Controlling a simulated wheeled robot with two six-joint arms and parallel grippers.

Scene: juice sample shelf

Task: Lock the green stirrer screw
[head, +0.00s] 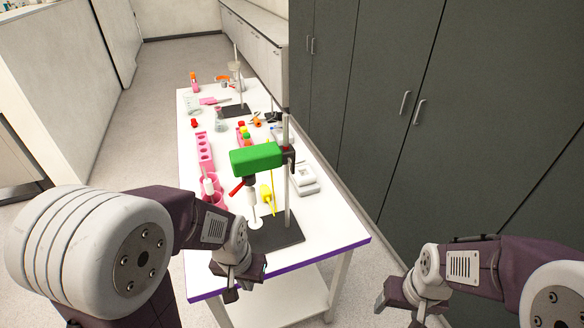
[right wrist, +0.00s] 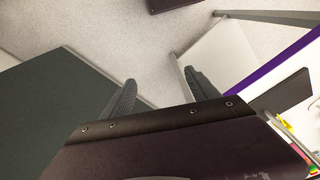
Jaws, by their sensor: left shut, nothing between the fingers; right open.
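The green stirrer (head: 256,158) is mounted on a metal stand rod (head: 287,190) near the front of the white table. A dark clamp with a small knob (head: 291,157) joins it to the rod at its right end; I take this for the screw, but it is too small to tell its state. My left gripper (head: 238,292) is shut and empty at the table's front edge, below and left of the stirrer. My right gripper (head: 398,306) is off the table to the right. In the right wrist view it (right wrist: 160,92) is open and empty, above the floor.
The dark stand base (head: 274,236) sits near the front edge. A pink rack (head: 205,150) stands left of the stirrer, and a white scale-like device (head: 303,180) stands right. A second stand (head: 236,108) and glassware are further back. Dark cabinets (head: 400,120) line the right.

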